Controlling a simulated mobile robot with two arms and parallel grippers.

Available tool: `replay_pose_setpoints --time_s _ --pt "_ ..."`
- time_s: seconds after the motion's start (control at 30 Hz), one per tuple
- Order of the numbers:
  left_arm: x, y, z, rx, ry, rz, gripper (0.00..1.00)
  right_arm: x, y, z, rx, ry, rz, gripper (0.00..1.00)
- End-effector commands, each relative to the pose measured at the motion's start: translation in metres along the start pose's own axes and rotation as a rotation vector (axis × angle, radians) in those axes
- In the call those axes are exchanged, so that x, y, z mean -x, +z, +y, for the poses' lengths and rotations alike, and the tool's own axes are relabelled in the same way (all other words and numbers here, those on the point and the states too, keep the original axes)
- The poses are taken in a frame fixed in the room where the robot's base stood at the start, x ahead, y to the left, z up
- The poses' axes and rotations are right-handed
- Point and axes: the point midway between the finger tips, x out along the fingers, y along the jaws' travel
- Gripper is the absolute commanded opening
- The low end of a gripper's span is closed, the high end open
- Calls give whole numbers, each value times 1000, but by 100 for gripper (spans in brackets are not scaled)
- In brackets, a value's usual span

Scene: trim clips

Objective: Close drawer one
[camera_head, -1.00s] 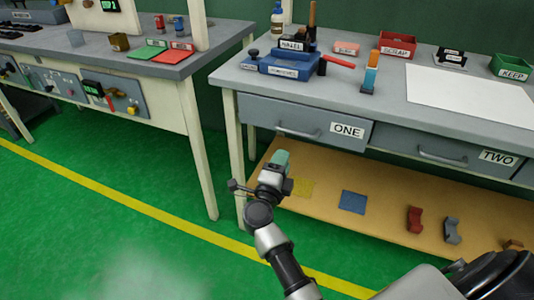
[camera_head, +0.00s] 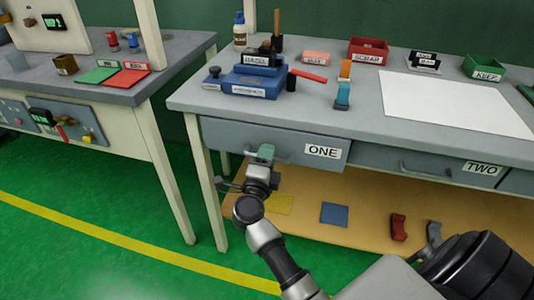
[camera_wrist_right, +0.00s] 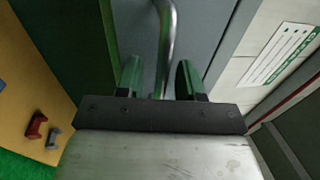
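Drawer one (camera_head: 225,134) is the grey drawer at the left under the right-hand bench, with the label "ONE" (camera_head: 322,152). I cannot tell clearly how far its front stands out. My right gripper (camera_head: 265,153) is at the drawer's handle, in front of the drawer face. In the right wrist view, the two green fingers (camera_wrist_right: 159,80) are apart, with the metal handle bar (camera_wrist_right: 167,40) running between them. Gaps show beside the bar, so the fingers are not shut on it. My left gripper is not in view.
Drawer two (camera_head: 395,165) is to the right. A lower shelf (camera_head: 305,228) holds a blue square (camera_head: 334,213), a yellow square (camera_head: 280,204) and clips (camera_head: 398,228). The bench top (camera_head: 380,117) carries a blue fixture (camera_head: 250,82) and bins. Green floor is open at left.

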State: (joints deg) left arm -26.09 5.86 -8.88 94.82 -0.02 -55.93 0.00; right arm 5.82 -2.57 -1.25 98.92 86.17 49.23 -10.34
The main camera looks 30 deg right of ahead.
Motion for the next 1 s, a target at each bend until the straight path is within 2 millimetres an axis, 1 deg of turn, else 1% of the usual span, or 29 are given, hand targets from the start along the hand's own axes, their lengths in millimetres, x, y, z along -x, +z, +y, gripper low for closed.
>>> replay_pose_setpoints --time_s 0.1,0.13,0.37,0.63,0.73,0.8,0.9,1.0 --pt "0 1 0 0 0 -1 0 0 0 0 0 0 0 37" --pt "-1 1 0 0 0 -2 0 0 0 0 0 0 0 35" --pt "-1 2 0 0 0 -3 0 0 0 0 1 0 0 0" --pt "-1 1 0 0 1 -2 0 -2 0 0 1 0 0 0" --pt "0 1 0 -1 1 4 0 -15 0 2 5 -2 0 0" --pt "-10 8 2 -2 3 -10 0 -28 0 4 4 -3 0 0" --pt "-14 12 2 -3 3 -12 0 -41 0 7 3 -1 0 0" --pt "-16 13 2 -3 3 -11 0 -47 0 9 1 1 -1 0"
